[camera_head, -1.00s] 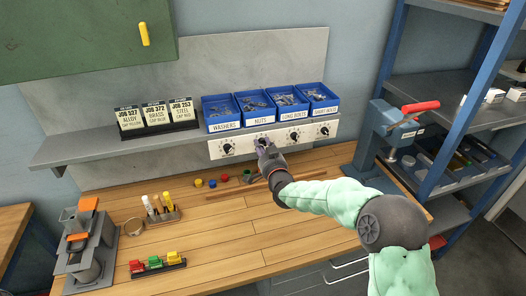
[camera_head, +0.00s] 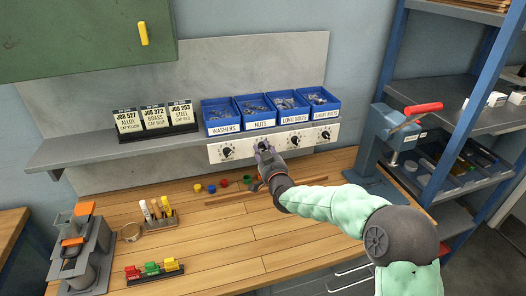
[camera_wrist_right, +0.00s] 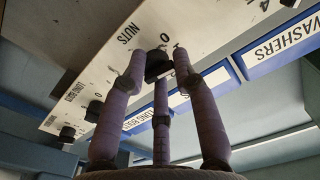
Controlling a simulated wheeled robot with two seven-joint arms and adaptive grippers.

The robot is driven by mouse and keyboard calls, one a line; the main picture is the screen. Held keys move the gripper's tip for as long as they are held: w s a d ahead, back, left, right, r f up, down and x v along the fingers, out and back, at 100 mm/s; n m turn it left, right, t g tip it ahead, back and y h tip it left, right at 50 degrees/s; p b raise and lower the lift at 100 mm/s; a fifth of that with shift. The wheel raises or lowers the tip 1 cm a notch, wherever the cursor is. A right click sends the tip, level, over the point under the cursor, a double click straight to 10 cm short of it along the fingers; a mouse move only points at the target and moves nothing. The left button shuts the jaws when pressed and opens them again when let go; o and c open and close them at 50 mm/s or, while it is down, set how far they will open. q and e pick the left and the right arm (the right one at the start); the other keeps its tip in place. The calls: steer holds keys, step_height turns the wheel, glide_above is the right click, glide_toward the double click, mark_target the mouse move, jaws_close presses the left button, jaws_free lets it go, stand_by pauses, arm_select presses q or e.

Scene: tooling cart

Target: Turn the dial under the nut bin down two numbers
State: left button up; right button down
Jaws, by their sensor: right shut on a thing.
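The nut bin (camera_head: 257,112) is a blue tray labelled NUTS on the shelf, second from the left. Below it, on the white panel (camera_head: 316,138), is its dial, mostly hidden by my right gripper (camera_head: 264,149) in the head view. In the right wrist view, the black knob (camera_wrist_right: 157,64) sits beside the printed word NUTS. The purple fingers of my right gripper (camera_wrist_right: 158,76) are closed around this knob. Some printed figures show near it, but its pointer setting cannot be read. My left gripper is not in view.
Neighbouring dials sit close on both sides, under the washers bin (camera_head: 222,117) and the long bolts bin (camera_head: 289,106). Small coloured caps and a wooden strip lie on the bench (camera_head: 225,245) below. A blue-grey press (camera_head: 390,135) stands at right.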

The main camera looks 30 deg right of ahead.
steer(key=c, duration=0.9)
jaws_free()
steer(key=shift+d+r, duration=0.15)
steer(key=shift+s, duration=0.15)
steer(key=v, duration=1.2)
